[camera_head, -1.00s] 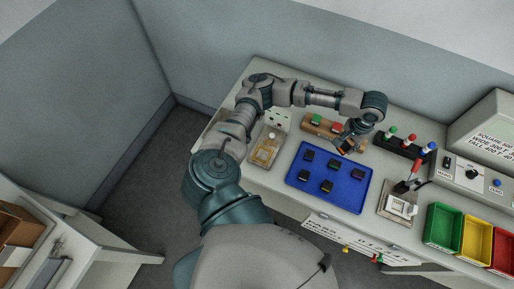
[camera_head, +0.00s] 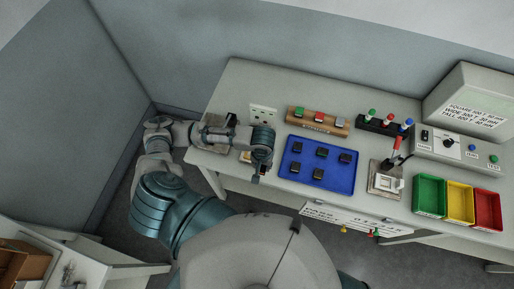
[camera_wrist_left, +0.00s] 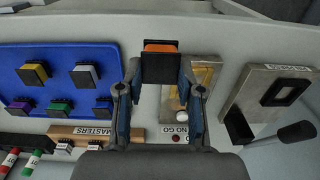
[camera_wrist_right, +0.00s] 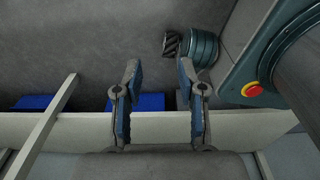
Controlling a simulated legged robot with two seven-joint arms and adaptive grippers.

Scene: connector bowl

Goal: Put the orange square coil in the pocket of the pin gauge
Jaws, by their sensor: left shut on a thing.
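The orange square coil (camera_wrist_left: 160,47), a dark block with an orange top, is clamped between the fingertips of my left gripper (camera_wrist_left: 160,74). In the head view my left gripper (camera_head: 257,177) hangs near the front edge of the bench, left of the blue tray. The pin gauge appears to be the metal plate with a yellow recess (camera_wrist_left: 205,76) and a NO GO label in the left wrist view. It lies below and beside the coil, partly covered by a finger. Its pocket is not clearly visible. My right gripper (camera_wrist_right: 160,88) is open and empty.
The blue tray (camera_head: 338,184) holds several dark coils. Behind it stands the wooden masters rack (camera_head: 333,128). A metal fixture with a dark rectangular opening (camera_wrist_left: 258,90) and a lever flanks the gauge. Red, yellow and green bins stand at the right.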

